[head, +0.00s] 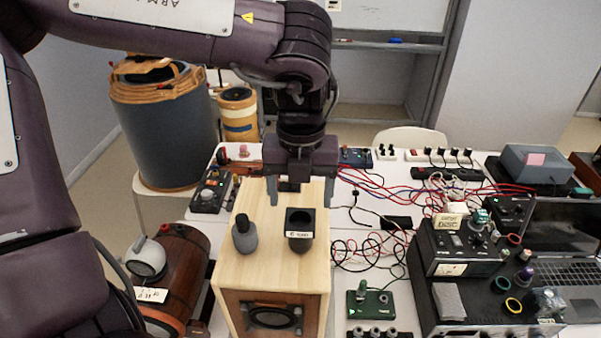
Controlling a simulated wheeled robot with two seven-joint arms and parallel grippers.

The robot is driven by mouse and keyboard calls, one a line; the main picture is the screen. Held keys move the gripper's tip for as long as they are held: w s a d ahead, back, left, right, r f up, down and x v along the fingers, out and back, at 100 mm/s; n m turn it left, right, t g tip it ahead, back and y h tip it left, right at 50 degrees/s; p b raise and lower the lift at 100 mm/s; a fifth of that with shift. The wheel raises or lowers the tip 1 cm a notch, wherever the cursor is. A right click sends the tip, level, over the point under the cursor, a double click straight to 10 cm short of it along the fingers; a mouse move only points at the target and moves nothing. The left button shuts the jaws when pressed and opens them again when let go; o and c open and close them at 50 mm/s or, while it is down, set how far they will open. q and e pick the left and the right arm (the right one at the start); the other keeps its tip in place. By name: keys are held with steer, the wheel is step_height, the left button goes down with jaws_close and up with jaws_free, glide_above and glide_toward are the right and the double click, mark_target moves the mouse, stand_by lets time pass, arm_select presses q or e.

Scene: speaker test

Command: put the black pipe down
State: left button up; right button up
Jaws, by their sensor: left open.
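The black pipe (299,243) appears to be the short, dark, open-topped piece with a pale label. It stands upright on top of the light wooden speaker box (264,205). My left gripper (300,197) points down just behind and above the pipe in the head view. Its jaws are open, with nothing seen held between them. I cannot tell whether a finger touches the pipe. A grey bottle with a black cap (245,236) stands on the box to the left of the pipe. My right gripper is not in view.
A brown wooden barrel-shaped device (176,262) lies left of the box. Red and black cables (372,250) tangle on the white table to its right. Black equipment (452,250) and a laptop (570,275) fill the right side. The box top has free room at its front.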

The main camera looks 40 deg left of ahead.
arm_select(q)
step_height(320, 180, up, 7)
steer(key=shift+f+b, duration=0.2)
steer(key=shift+b, duration=0.15)
steer(key=shift+f, duration=0.1)
stand_by(0.3)
